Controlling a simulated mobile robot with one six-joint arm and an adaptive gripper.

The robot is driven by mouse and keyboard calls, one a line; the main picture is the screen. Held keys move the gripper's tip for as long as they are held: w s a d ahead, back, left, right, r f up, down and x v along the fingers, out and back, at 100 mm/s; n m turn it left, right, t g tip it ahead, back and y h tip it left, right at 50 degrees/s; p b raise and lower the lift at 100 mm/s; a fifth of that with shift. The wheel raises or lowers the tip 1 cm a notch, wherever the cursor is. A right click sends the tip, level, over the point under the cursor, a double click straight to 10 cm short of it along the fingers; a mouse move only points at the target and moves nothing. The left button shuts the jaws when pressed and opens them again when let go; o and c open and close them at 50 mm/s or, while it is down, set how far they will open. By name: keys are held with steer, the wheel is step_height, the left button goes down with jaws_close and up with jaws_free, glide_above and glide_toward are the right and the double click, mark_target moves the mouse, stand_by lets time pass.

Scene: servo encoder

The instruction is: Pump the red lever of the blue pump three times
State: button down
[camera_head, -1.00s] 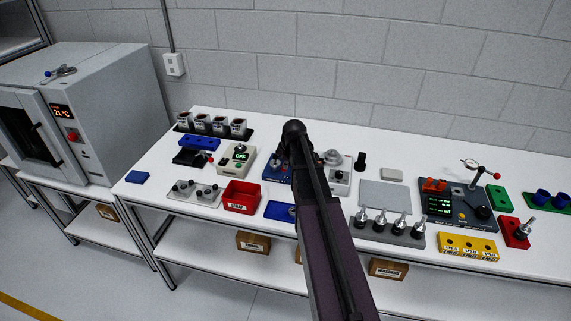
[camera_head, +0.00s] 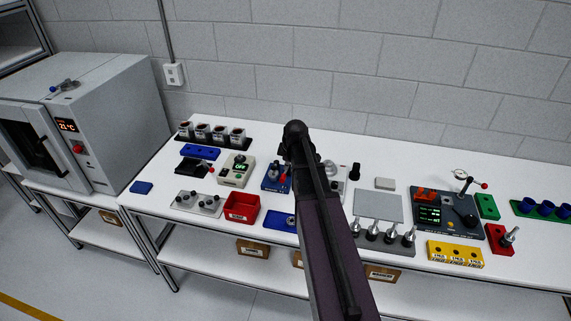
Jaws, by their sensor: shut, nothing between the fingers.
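The blue pump (camera_head: 273,177) stands on the white bench near the middle of the view, and my arm covers its right side. A small red part, apparently its lever (camera_head: 283,180), shows at the pump's right edge beside my arm. My dark arm rises from the bottom of the picture to a black rounded joint above the pump. My gripper (camera_head: 285,157) is shut and empty. It is mostly hidden beside and behind the arm, close above the pump. I cannot tell whether it touches the lever.
A device with a green display (camera_head: 236,169) and a red bin (camera_head: 242,209) stand left of the pump. A blue tray (camera_head: 281,221) lies in front. A grey fixture (camera_head: 384,236) with several metal tools and a grey plate (camera_head: 378,207) are to the right.

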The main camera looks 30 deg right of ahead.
mark_target(285, 177)
steer(key=shift+s+r+p, duration=0.25)
steer(key=shift+r+p, duration=0.15)
steer(key=shift+r, duration=0.25)
stand_by(0.3)
steer(key=w+d+r+g+y+p, duration=0.1)
steer(key=w+d+r+g+p, duration=0.1)
steer(key=w+d+r+p, duration=0.1)
steer(key=shift+w+d+r+y+p, duration=0.3)
steer(key=shift+r+p, duration=0.2)
steer(key=shift+p, duration=0.25)
steer(key=shift+f, duration=0.15)
steer(key=f+b, duration=0.4)
steer(key=w+a+f+b, duration=0.1)
steer(key=f+b, duration=0.4)
steer(key=a+f+b, duration=0.1)
steer(key=f+b, duration=0.3)
steer(key=shift+w+f+b, duration=0.25)
steer(key=shift+w+b, duration=0.15)
stand_by(0.4)
steer(key=shift+s+d+f, duration=0.1)
steer(key=shift+s+f, duration=0.05)
stand_by(0.4)
